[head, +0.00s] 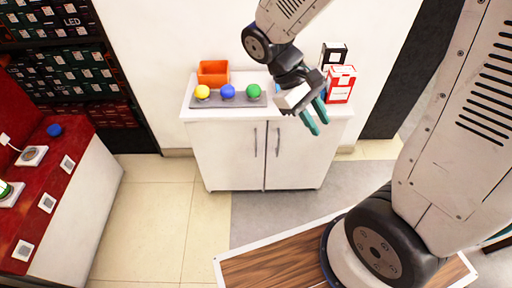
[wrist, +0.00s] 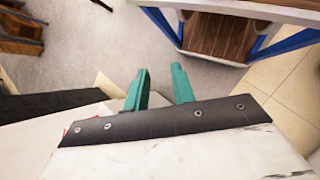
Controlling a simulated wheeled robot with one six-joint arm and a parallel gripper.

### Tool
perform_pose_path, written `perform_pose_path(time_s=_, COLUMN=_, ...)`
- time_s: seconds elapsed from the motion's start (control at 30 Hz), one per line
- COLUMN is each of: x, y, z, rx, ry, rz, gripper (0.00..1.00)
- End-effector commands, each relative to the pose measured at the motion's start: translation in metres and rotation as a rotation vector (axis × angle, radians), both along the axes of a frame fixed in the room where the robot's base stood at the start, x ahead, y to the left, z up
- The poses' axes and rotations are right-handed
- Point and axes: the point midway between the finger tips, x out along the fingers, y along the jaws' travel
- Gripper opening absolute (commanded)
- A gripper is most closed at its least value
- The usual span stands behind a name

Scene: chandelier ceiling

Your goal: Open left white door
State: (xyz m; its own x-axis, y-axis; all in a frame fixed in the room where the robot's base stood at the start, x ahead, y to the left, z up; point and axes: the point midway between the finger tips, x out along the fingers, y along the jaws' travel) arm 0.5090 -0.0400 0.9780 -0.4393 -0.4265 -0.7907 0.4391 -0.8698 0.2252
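The left white door (head: 226,160) of a low white cabinet (head: 340,112) is shut, with a vertical grey handle (head: 256,142) near its right edge. The right white door (head: 298,165) beside it is also shut, with its own handle (head: 278,142). My gripper (head: 316,117) is above and in front of the cabinet's right part, to the right of both handles and apart from them. Its two teal fingers point down and are spread. In the wrist view my gripper (wrist: 160,85) has a clear gap between the fingers and nothing in it. The doors cannot be made out there.
On the cabinet top are a grey tray (head: 227,103) with yellow, blue and green balls, an orange bin (head: 213,72), a red-and-white box (head: 340,84) and a black-and-white box (head: 333,55). A red-topped counter (head: 75,150) stands left. The floor (head: 160,215) before the left door is clear.

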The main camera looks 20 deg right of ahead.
Motion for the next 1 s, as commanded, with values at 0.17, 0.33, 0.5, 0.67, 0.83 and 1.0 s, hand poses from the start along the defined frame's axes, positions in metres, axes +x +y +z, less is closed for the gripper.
perform_pose_path(time_s=0.17, x=0.033, y=-0.011, z=-0.047, rx=-0.167, ry=0.177, rz=0.184, gripper=0.25)
perform_pose_path(time_s=0.33, x=0.066, y=-0.02, z=-0.095, rx=-0.328, ry=0.321, rz=0.386, gripper=0.25)
perform_pose_path(time_s=0.5, x=0.1, y=-0.025, z=-0.152, rx=-0.487, ry=0.444, rz=0.613, gripper=0.25)
perform_pose_path(time_s=0.67, x=0.13, y=-0.023, z=-0.215, rx=-0.632, ry=0.533, rz=0.855, gripper=0.25)
perform_pose_path(time_s=0.83, x=0.155, y=-0.013, z=-0.293, rx=-0.779, ry=0.591, rz=1.147, gripper=0.25)
perform_pose_path(time_s=1.0, x=0.175, y=0.009, z=-0.375, rx=-0.911, ry=0.572, rz=1.465, gripper=0.25)
